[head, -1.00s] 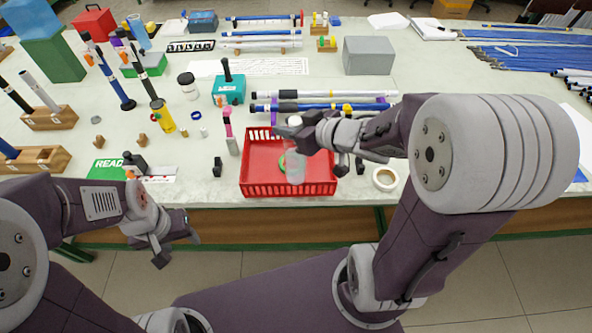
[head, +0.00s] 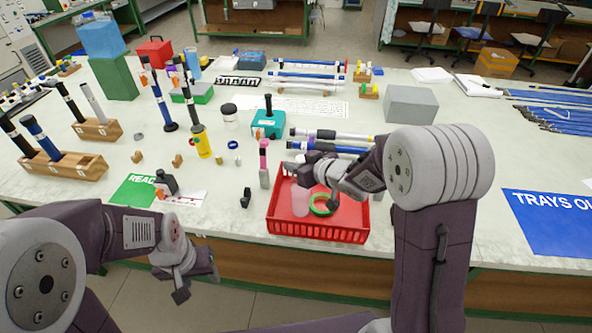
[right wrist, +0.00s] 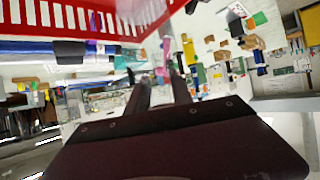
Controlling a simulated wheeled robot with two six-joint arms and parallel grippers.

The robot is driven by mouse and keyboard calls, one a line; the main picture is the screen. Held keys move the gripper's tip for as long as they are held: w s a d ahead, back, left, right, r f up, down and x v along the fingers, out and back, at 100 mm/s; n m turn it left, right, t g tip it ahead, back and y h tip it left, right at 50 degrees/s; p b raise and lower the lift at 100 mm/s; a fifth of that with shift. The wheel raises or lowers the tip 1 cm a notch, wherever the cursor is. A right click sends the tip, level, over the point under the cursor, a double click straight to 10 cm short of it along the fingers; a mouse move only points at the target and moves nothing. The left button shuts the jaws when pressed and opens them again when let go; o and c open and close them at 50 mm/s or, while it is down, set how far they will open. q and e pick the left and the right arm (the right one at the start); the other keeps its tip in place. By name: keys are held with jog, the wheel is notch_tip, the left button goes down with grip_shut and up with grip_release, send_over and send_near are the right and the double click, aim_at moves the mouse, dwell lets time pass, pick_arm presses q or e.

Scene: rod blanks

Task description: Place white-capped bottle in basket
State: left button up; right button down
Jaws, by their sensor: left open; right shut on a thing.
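The white-capped bottle (head: 300,202) shows in the head view as a pale, see-through body, upright over the left part of the red basket (head: 320,236). My right gripper (head: 295,177) is shut on it and hides its upper part and cap. I cannot tell whether the bottle touches the basket floor. In the right wrist view, the basket (right wrist: 85,22) is along the top edge and my right gripper's fingers (right wrist: 160,88) are in the middle; the bottle is not clear there. My left gripper (head: 196,284) is open and empty, in front of the table edge.
Blue and white rods lie behind the basket. A yellow bottle (head: 201,142) stands further left.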

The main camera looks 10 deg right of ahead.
jog(key=shift+f, duration=0.8)
jog(key=shift+w, duration=0.2)
pick_arm(q)
jog(key=shift+w+f, duration=0.1)
jog(key=shift+f, duration=0.35)
pick_arm(e)
jog(key=shift+s+f, duration=0.1)
jog(key=c, duration=1.1)
grip_release()
jog(key=shift+f, duration=0.1)
